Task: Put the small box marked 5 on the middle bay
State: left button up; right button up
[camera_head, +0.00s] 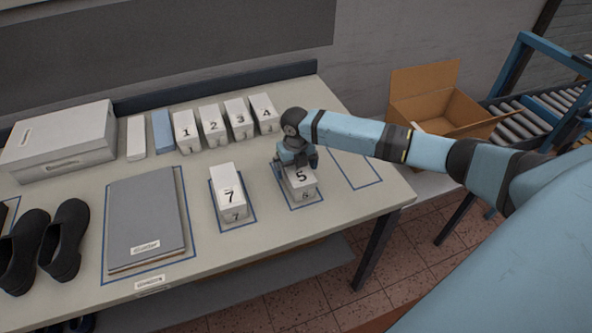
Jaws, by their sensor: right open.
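The small white box marked 5 (302,181) stands inside a blue outlined bay (317,200), the middle one of three small bays. A smaller mark low on its front is too small to read surely. My right gripper (298,162) is open, pointing down at the back part of this box and hiding some of its top. I cannot tell whether the fingers touch it. A white box marked 7 (229,192) stands in the bay to the left. The bay to the right (356,169) is empty. My left gripper is not in view.
White boxes marked 1 (186,132), 2 (213,126), 3 (239,119) and 4 (265,113) stand in a row behind. A grey folder (146,215), black shoes (65,240) and a large white box (62,143) are left. An open carton (425,80) is beyond the table's right end.

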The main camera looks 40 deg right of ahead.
notch_tip(320, 180, up, 11)
jog(key=shift+f, duration=0.15)
dwell(0.5)
jog(key=s+a+f+m, duration=0.2)
jog(key=s+a+m, duration=0.1)
jog(key=s+a, duration=0.1)
jog(key=s+a+f+m+t+y, duration=0.1)
jog(key=s+a+f+m, duration=0.2)
jog(key=s+a+m, duration=0.1)
jog(key=s+a+f+m+y, duration=0.1)
jog(key=s+a+f+m, duration=0.2)
jog(key=s+a, duration=0.3)
jog(key=shift+s+a+m+t, duration=0.25)
jog(key=shift+a+m+t, duration=0.05)
jog(key=shift+a, duration=0.3)
jog(key=s+d+r+m+t+h, duration=0.1)
jog(key=s+d+m, duration=0.1)
jog(key=s+m, duration=0.75)
jog(key=s+d+r+m+t+h, duration=0.1)
jog(key=s+d+m, duration=0.2)
jog(key=s+m, duration=0.7)
jog(key=w+a+f+t+y+p, duration=0.3)
jog(key=w+a+f+t+p, duration=0.1)
jog(key=w+a+f+t, duration=0.2)
notch_tip(320, 180, down, 2)
jog(key=shift+w+a+f+t, duration=0.15)
jog(key=shift+w+a+t, duration=0.2)
jog(key=shift+t, duration=0.35)
